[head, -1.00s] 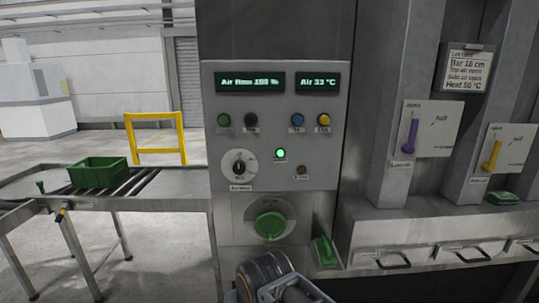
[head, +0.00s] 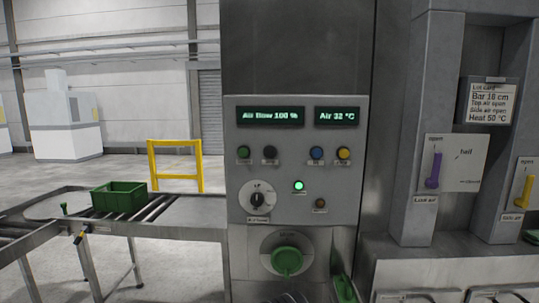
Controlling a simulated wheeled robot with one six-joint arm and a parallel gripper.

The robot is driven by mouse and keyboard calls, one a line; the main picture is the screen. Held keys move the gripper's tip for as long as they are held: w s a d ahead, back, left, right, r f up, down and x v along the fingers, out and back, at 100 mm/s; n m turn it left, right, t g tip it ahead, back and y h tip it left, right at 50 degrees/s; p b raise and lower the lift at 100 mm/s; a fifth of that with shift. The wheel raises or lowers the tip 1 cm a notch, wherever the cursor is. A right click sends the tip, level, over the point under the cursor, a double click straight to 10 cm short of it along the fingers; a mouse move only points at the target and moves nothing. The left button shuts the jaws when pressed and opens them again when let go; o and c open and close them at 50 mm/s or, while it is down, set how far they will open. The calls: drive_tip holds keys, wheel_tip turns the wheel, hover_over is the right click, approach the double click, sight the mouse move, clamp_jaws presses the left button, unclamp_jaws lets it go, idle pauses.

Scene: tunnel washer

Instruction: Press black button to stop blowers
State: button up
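The black button (head: 270,152) is on the grey control panel (head: 336,232), just right of a green button (head: 244,152) and below the left display (head: 270,116). That display appears to read "Air Blow 100 %". A green lamp (head: 298,186) is lit lower on the panel. Nothing covers or touches the black button. My gripper's fingers are not in view.
Blue (head: 317,153) and yellow (head: 343,153) buttons, a rotary knob (head: 257,199) and a large green knob (head: 287,261) share the panel. A roller conveyor with a green crate (head: 119,197) stands left. Purple (head: 433,171) and yellow (head: 527,192) levers are right. The space before the buttons is clear.

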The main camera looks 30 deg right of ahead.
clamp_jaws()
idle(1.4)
